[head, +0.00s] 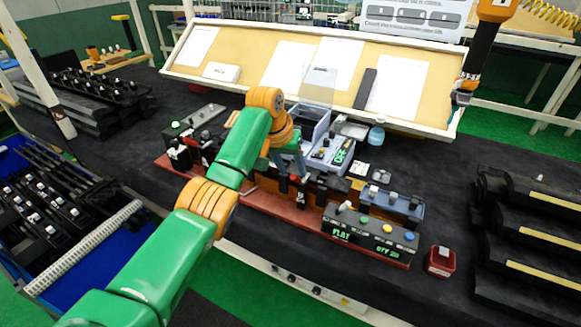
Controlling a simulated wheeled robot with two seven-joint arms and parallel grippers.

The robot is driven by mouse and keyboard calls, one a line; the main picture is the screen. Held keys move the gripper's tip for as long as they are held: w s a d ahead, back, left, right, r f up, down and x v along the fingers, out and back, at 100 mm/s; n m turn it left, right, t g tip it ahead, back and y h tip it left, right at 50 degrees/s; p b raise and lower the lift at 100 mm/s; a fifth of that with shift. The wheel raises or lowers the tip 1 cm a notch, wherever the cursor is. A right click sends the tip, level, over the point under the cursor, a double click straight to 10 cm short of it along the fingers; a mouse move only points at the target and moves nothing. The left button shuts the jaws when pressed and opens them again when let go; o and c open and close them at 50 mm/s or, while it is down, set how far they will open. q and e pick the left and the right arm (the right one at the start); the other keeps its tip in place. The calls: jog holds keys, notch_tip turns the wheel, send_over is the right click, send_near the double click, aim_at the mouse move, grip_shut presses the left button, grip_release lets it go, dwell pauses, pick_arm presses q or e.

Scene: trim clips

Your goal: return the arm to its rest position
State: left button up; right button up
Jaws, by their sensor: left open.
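My left arm, green with orange joints, reaches in from the lower left over the workbench (120,125). My left gripper (297,178) is at its end, above the middle of the long reddish-brown fixture board (265,200). The gripper is small and partly hidden by its own wrist. It is open, and I see nothing held in it. I cannot tell whether its fingertips touch the dark parts below. My right gripper is not in view.
A control box (370,232) with coloured buttons stands right of the gripper, beside a red container (439,262). A grey bin (312,125) is behind. Black racks (530,215) stand at right. A blue crate (85,250) of dark strips is at left. A tool (480,50) hangs upper right.

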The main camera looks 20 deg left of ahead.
pick_arm(q)
jog(key=shift+v, duration=0.9)
jog(key=shift+f, duration=0.1)
